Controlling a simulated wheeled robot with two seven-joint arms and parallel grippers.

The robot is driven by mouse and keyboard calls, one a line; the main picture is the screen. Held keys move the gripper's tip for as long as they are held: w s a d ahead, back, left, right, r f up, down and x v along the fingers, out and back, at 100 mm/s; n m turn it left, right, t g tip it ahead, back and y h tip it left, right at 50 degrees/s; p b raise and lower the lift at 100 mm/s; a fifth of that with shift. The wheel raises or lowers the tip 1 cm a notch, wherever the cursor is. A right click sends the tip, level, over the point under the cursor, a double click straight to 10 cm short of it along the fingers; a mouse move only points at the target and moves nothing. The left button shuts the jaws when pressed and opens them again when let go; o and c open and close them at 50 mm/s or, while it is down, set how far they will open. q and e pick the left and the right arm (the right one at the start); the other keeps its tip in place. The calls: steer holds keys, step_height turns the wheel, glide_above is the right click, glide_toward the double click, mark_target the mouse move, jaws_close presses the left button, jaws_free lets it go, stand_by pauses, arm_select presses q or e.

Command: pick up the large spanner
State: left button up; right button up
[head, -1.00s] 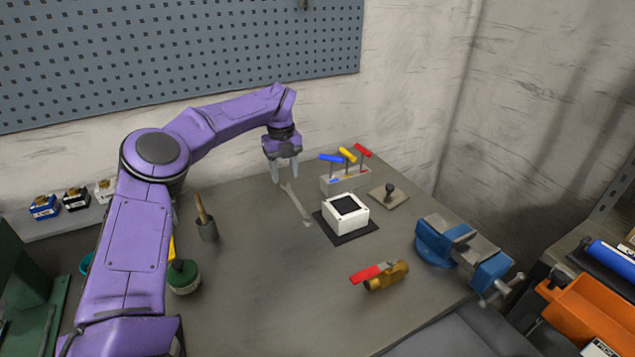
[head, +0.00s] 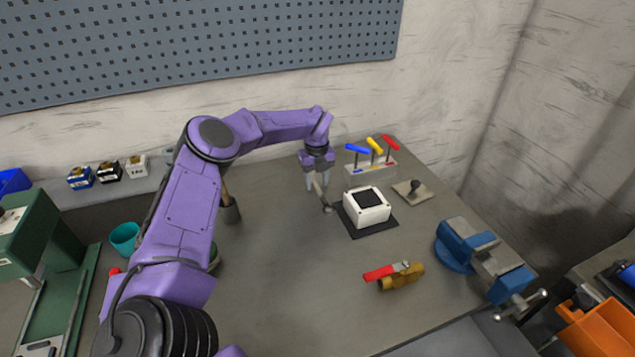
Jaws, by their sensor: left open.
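The large spanner (head: 323,198) is a grey metal tool on the bench, left of the white box. Its upper part is hidden by my left gripper (head: 318,184). The left gripper points down over the spanner's far end, with its fingers open. I cannot tell whether the fingers touch the spanner or stand around it. My right gripper is not in view.
A white box (head: 367,213) with a black top sits on a dark mat right of the spanner. Behind it is a holder with blue, yellow and red-handled tools (head: 374,145). The front middle bench is clear.

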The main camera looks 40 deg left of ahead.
arm_select(q)
steer(key=shift+s+r, duration=0.1)
steer(key=shift+s, duration=0.05)
steer(key=shift+c, duration=0.9)
jaws_close()
